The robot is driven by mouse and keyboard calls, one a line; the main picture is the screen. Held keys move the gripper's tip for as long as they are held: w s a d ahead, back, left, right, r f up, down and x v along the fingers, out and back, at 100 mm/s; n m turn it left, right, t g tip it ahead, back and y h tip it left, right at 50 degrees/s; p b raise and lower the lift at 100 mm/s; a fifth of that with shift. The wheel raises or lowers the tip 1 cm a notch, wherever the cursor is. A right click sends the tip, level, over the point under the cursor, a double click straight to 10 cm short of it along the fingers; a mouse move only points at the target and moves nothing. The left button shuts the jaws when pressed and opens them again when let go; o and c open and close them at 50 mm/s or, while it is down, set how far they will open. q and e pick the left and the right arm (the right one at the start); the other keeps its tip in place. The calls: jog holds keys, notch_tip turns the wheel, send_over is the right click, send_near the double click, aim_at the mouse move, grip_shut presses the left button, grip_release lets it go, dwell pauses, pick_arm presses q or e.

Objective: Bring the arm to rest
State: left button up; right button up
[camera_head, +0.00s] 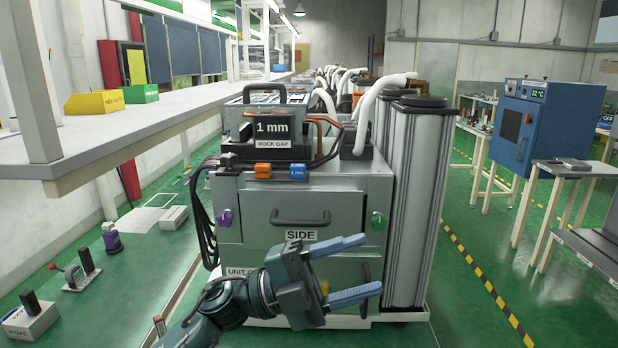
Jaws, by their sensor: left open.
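My left gripper (352,270) is in front of the grey cabinet (340,193), low in the picture. Its two blue-grey fingers are spread wide apart and point right, with nothing between them. Its arm (230,303) comes in from the bottom left. The gripper hides part of the cabinet's lower front, including part of a label that starts with "UNIT". My right gripper is not in view.
The cabinet has a "SIDE" drawer with a dark handle (300,217) and a "1 mm ROCK GAP" unit (272,130) on top. A tall metal column (418,200) stands at its right. A white shelf (90,140) juts in at left. Green floor (480,290) is open at right.

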pick_arm(q)
jog(key=w+a+f+n+t+y, duration=0.1)
jog(key=a+f+n+t+y, duration=0.5)
jog(key=f+n+t, duration=0.45)
jog(key=a+f+n+t+y, duration=0.5)
jog(key=f+n+t, duration=0.3)
jog(key=n, duration=0.6)
jog(key=s+a+f+n+g+y, duration=0.3)
jog(key=s+f, duration=0.4)
jog(key=f, duration=0.3)
jog(key=s+a+f+n+g+y, duration=0.3)
jog(key=s+a+f, duration=0.3)
jog(key=s+f, duration=0.2)
jog(key=shift+s+f+g+y, duration=0.3)
jog(key=shift+f+g+y, duration=0.25)
jog(key=shift+f+y, duration=0.35)
jog(key=shift+n, duration=0.25)
